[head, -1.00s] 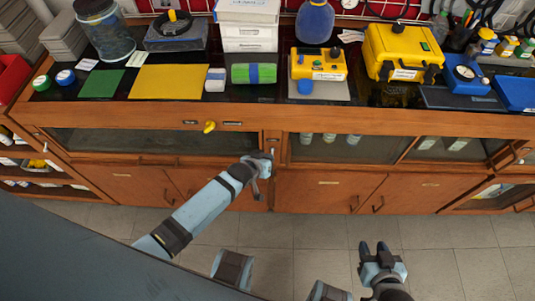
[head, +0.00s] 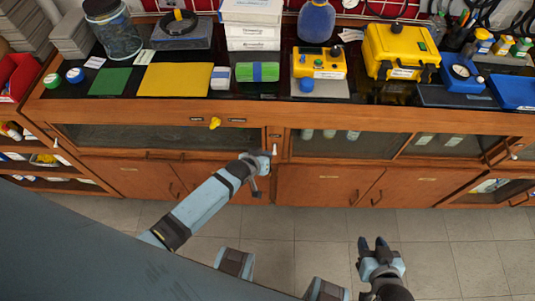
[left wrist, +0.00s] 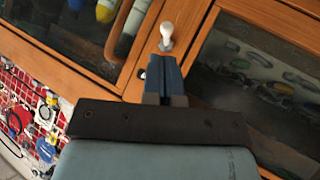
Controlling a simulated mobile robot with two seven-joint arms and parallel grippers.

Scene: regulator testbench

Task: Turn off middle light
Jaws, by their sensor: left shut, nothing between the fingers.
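A small white toggle switch (head: 274,149) is on the middle post of the wooden cabinet front. In the left wrist view its white knob (left wrist: 167,30) stands up from a metal base, just beyond my fingertips. My left gripper (head: 266,156) is shut and empty, close beside the switch in the head view. In the left wrist view the closed blue fingers (left wrist: 163,67) point at the post just below the switch; I cannot tell whether they touch. My right gripper (head: 373,243) is open and empty, low above the floor at the right. No lamp clearly shows.
Other white switches show on the left post (head: 55,144) and right post (head: 513,154). A yellow knob (head: 215,123) is on the drawer front. The bench top holds a yellow box (head: 318,65) and a yellow case (head: 400,54). The tiled floor (head: 450,250) is clear.

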